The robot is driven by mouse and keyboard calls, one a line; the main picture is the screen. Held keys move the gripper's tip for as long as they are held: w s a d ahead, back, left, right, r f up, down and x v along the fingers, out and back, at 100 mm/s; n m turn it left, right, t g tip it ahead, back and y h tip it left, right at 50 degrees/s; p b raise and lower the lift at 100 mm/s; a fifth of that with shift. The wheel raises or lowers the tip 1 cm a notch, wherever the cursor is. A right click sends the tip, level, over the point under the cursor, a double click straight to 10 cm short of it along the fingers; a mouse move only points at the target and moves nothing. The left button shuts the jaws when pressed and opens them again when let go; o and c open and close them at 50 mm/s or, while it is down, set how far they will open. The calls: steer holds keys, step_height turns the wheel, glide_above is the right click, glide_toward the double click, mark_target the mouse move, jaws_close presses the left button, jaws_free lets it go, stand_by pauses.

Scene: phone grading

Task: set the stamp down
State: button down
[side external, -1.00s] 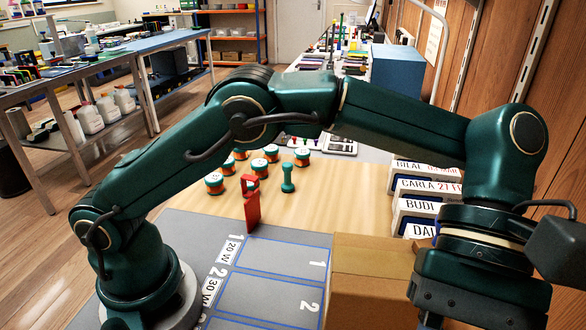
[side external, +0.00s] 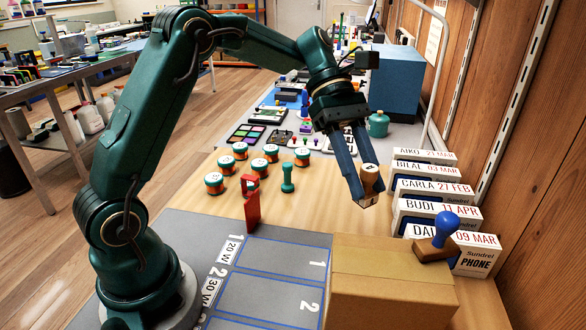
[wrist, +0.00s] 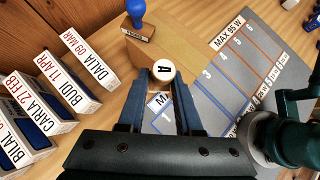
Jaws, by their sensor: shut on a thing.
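My gripper (side external: 364,192) is shut on a short wooden stamp (side external: 371,177) with a round white top bearing a dark character. In the wrist view the stamp (wrist: 163,70) sits between the two blue fingers. Its lower end is hidden by the fingers, so I cannot tell whether it touches the table. It is over the wooden tabletop, left of the labelled boxes. Another stamp, with a blue knob (side external: 445,226) and a wooden base, stands on the cardboard box (side external: 390,290); it also shows in the wrist view (wrist: 137,12).
Labelled white boxes (side external: 434,190) line the right side. A grey mat (side external: 190,228) with blue-lined numbered fields lies in front. Bare wood (side external: 315,210) lies between.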

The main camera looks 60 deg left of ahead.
steer(key=a+n+t, duration=0.3)
steer(key=a+n, duration=0.2)
steer(key=a, duration=0.6)
steer(key=f, duration=0.7)
steer(key=s+f, duration=0.1)
steer(key=f, duration=0.3)
steer(key=shift+a, duration=0.2)
steer(key=shift+f, duration=2.4)
steer(key=shift+f, duration=0.15)
steer(key=c, duration=0.6)
jaws_free()
